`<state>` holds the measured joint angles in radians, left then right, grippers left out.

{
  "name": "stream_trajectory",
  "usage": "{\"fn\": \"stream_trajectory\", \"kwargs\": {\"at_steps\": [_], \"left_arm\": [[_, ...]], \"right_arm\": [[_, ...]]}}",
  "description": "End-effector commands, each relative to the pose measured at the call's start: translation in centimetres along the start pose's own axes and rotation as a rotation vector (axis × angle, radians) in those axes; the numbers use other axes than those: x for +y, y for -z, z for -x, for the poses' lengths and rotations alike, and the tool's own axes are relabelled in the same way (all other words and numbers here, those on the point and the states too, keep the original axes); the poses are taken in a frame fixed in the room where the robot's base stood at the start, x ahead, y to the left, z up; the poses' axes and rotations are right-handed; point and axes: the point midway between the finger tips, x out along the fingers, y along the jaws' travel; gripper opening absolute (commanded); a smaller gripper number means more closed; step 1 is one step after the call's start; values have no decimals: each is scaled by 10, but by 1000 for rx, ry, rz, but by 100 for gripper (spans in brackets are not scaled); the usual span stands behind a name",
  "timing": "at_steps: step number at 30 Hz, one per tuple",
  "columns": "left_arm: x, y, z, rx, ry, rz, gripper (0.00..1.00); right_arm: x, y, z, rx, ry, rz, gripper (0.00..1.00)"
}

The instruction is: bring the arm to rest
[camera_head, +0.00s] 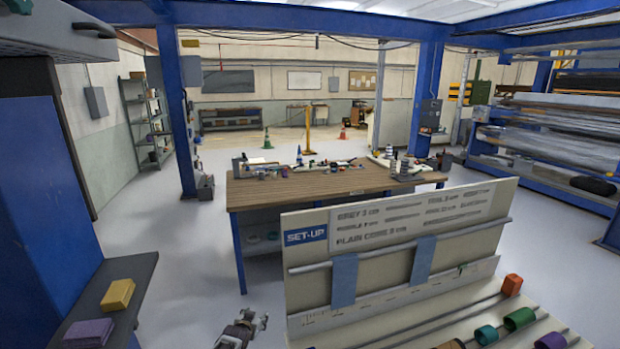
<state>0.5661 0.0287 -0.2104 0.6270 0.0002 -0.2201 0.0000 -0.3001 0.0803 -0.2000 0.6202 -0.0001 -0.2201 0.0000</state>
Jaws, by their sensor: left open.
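My left gripper (255,318) shows at the bottom of the head view, left of the set-up board. It is small and dark grey. Its jaws are open, with nothing seen between them. It is over the pale floor, apart from the board and from the dark shelf on the left. My right gripper is not in view.
The set-up board (400,225), with a rail and two blue cloths, stands right of the gripper. Coloured cores, including a green one (486,335), lie before it. A dark shelf (130,268) holds a yellow block (117,294) and a purple block (88,333). A wooden-topped workbench (300,187) stands behind.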

Motion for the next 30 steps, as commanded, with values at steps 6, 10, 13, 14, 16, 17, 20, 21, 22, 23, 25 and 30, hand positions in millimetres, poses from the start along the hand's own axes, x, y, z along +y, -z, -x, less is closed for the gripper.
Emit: {"fn": "stream_trajectory", "kwargs": {"at_steps": [6,10,13,14,16,17,20,21,22,23,25,30], "left_arm": [[11,-93,10,-99,-11,4,62],[18,-146,19,-156,-18,6,62],[23,-185,28,-198,-23,8,62],[24,-197,32,-212,-25,8,62],[28,-225,40,-242,-28,9,62],[30,-236,43,-254,-30,9,62],[35,-274,57,-297,-35,10,62],[37,-290,63,-314,-38,10,62],[39,-301,67,-327,-39,11,62],[40,-313,72,-340,-41,11,62],[44,-339,83,-370,-45,11,62],[54,-401,114,-442,-55,12,62]], "right_arm": [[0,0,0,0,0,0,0],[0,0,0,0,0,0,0],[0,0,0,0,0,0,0],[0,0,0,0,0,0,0],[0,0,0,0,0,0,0],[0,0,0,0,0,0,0],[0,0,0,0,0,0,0],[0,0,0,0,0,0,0],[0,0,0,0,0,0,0],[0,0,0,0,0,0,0],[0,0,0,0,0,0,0],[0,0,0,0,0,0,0]]}}
